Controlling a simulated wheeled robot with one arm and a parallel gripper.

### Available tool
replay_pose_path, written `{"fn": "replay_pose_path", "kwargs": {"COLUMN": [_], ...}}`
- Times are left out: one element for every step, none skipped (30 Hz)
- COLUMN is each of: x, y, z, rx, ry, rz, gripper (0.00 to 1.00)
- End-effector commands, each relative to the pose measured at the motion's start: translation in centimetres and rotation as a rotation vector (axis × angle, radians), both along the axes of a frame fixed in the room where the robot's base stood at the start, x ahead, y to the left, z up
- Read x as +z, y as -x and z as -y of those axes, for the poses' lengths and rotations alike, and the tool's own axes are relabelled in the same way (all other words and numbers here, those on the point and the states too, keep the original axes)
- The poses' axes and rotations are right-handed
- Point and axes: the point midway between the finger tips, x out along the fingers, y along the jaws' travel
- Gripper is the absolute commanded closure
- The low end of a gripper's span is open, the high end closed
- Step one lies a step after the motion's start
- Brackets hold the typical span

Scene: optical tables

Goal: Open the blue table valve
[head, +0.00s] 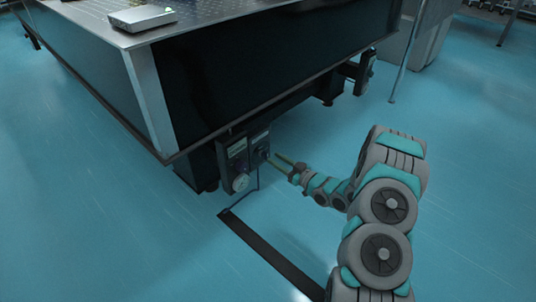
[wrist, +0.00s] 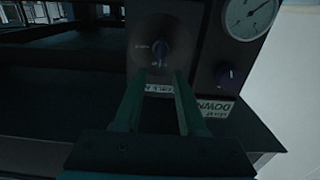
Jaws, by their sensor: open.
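A dark control panel (head: 236,152) is mounted low under the near corner of the optical table. In the wrist view a round dark plate carries a small bluish valve knob (wrist: 160,52) at its centre. My gripper (head: 273,159) reaches in from the right, low, close to the panel. In the wrist view my gripper (wrist: 160,75) is open, with one finger on each side below the knob. The fingertips look just short of the knob; whether they touch it I cannot tell. Nothing is held between them.
A pressure gauge (wrist: 250,16) and a second, purplish knob (wrist: 230,76) sit right of the bluish knob. The optical table (head: 152,95) overhangs the panel. A dark strip (head: 268,255) lies on the floor. Open blue floor (head: 75,220) spreads at left.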

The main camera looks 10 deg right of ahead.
Motion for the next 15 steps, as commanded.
{"fn": "replay_pose_path", "kwargs": {"x": [0.0, 0.0, 0.0, 0.0, 0.0, 0.0, 0.0, 0.0, 0.0, 0.0, 0.0, 0.0, 0.0, 0.0, 0.0], "y": [-0.6, -1.0, -1.4, -1.7, -2.0, -2.4, -2.6, -2.8, -3.1, -3.2, -3.4, -3.5, -3.6, -3.7, -3.8], "z": [-0.5, -0.8, -1.1, -1.3, -1.6, -1.8, -2.0, -2.2, -2.3, -2.4, -2.6, -2.7, -2.7, -2.7, -2.8], "rx": [0.002, 0.002, 0.001, 0.001, 0.002, 0.002, 0.002, 0.002, 0.001, 0.001, 0.000, 0.000, -0.001, -0.001, -0.002], "ry": [0.001, 0.001, 0.001, 0.001, 0.000, 0.000, 0.000, 0.000, -0.001, -0.001, -0.001, -0.001, -0.001, -0.001, -0.001], "rz": [0.002, 0.003, 0.003, 0.003, 0.003, 0.002, 0.002, 0.002, 0.002, 0.002, 0.002, 0.002, 0.000, 0.000, 0.000], "gripper": [0.59, 0.59, 0.59, 0.59, 0.59, 0.59, 0.59, 0.59, 0.59, 0.59, 0.59, 0.59, 0.59, 0.59, 0.59]}}
